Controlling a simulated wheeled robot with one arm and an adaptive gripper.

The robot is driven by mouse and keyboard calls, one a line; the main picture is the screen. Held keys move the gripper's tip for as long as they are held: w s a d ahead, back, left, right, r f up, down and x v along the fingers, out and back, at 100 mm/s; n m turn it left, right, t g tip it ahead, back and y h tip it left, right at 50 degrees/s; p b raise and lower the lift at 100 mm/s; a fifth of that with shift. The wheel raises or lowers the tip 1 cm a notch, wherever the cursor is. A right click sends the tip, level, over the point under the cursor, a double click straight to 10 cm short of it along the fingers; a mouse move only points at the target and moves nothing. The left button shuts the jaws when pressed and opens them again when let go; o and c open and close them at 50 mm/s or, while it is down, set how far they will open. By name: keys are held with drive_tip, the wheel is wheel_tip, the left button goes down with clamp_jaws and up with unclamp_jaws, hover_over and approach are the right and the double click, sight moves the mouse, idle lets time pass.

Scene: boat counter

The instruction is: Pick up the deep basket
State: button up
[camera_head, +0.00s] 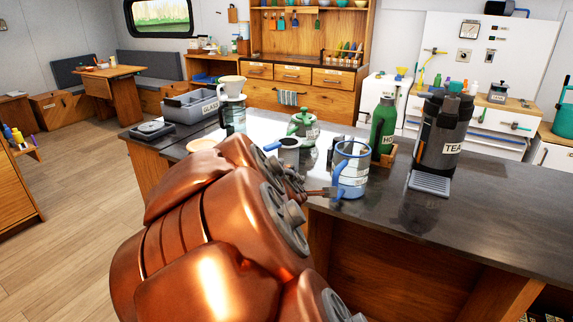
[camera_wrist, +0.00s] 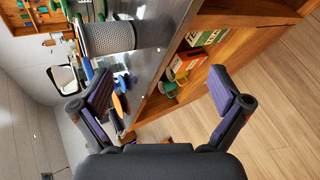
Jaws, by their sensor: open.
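A grey perforated cylinder (camera_wrist: 108,38), which looks like the deep basket, stands on the dark counter in the wrist view. In the head view a grey cylinder (camera_head: 289,153) with a blue handle stands just behind my arm; it may be the same thing, and its lower part is hidden. My gripper (camera_wrist: 160,90) is open and empty, its two dark fingers spread wide. The basket lies beyond the fingers, toward the upper left of the wrist view, and apart from them. In the head view my copper arm hides most of my gripper.
A clear blue-rimmed jug (camera_head: 353,172) stands close to my gripper. A green teapot (camera_head: 303,127), a green bottle (camera_head: 383,127) and a tea urn (camera_head: 443,130) stand on the counter (camera_head: 510,190). A grey bin (camera_head: 182,110) is at left. Shelves below hold boxes (camera_wrist: 186,63).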

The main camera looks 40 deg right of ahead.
sight(291, 158)
drive_tip(key=w+d+n+t+h+b, duration=0.1)
drive_tip(key=d+n, duration=0.1)
drive_tip(key=w+d+r+n+t+b, duration=0.1)
drive_tip(key=w+d+n, duration=0.1)
drive_tip(key=d+n, duration=0.1)
drive_tip(key=w+d+n+t+h+b, duration=0.1)
drive_tip(key=d+n, duration=0.2)
drive_tip(key=shift+w+d+r+t+h, duration=0.15)
drive_tip(key=shift+d+r+t+h, duration=0.15)
drive_tip(key=shift+t, duration=0.1)
drive_tip(key=w+n+t+b, duration=0.1)
drive_tip(key=n, duration=0.2)
drive_tip(key=w+d+f+n+t+y+b, duration=0.1)
drive_tip(key=n, duration=0.2)
drive_tip(key=w+n+t+b, duration=0.1)
drive_tip(key=n+t, duration=0.1)
drive_tip(key=n, duration=0.1)
drive_tip(key=shift+w+d+f+n+y, duration=0.2)
drive_tip(key=shift+d+n+y, duration=0.1)
drive_tip(key=shift+d+n, duration=0.1)
drive_tip(key=n, duration=0.1)
drive_tip(key=w+n+t+y, duration=0.1)
drive_tip(key=shift+a+f+n+b, duration=0.15)
drive_tip(key=shift+f+n+b, duration=0.25)
drive_tip(key=shift+x, duration=1.25)
drive_tip(key=shift+r+p+x, duration=0.2)
drive_tip(key=shift+p+x, duration=0.4)
drive_tip(key=shift+x, duration=2)
drive_tip(key=shift+c, duration=0.2)
drive_tip(key=c, duration=1.2)
